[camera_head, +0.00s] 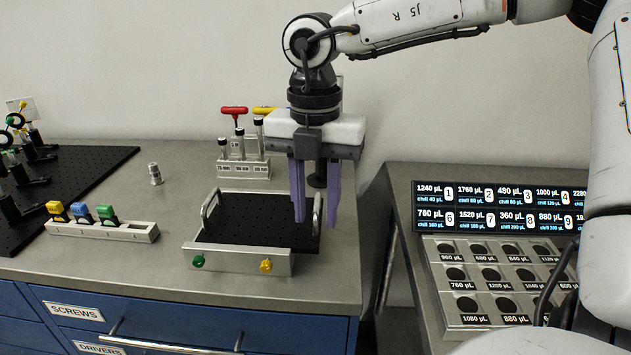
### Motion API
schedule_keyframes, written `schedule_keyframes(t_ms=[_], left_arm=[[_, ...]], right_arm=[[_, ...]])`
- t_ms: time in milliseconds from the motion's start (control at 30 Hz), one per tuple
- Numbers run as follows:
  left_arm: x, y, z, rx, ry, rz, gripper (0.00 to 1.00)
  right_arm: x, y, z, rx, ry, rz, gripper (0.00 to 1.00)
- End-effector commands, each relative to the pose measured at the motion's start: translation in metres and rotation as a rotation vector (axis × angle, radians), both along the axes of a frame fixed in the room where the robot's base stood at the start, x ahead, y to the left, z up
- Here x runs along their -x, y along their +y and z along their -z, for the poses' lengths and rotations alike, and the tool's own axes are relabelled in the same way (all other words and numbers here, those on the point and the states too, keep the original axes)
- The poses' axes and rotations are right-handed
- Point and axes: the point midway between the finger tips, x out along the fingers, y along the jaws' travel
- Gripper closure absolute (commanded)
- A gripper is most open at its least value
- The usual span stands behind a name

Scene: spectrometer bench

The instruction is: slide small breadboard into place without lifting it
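The small breadboard (245,232) is a black perforated plate lying flat near the front right of the grey bench. A metal handle stands at its left side (209,212) and another at its right side (318,212). A silver front strip (225,259) with a green knob (198,261) and a yellow knob (266,265) runs along its near edge. My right gripper (316,222) points down with its purple fingers apart, one on each side of the right handle. I cannot tell whether they touch it. My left gripper is out of view.
A large black breadboard (100,165) with optics lies at the left. A holder with coloured mounts (103,230), a small metal post (155,174) and a driver rack (244,168) stand nearby. A gap separates the bench from the right table with a display (500,207) and well tray (470,319).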

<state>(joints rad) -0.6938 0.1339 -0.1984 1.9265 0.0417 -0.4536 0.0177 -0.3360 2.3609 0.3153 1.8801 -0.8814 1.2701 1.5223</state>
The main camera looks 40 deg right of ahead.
Motion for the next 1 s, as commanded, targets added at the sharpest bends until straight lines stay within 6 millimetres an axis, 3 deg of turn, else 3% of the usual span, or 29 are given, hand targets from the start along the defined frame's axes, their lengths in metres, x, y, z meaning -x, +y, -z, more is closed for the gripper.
schedule_keyframes(t_ms=[400, 600, 1000], left_arm=[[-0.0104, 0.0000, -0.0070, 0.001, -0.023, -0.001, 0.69], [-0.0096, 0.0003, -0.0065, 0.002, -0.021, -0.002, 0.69], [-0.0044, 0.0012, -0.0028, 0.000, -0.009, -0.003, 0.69]], right_arm=[[0.0000, 0.0001, 0.0092, -0.001, 0.000, 0.000, 0.70], [0.0001, 0.0000, 0.0089, 0.000, -0.001, 0.000, 1.00], [-0.0002, -0.0001, 0.0086, -0.001, -0.002, 0.002, 1.00]])
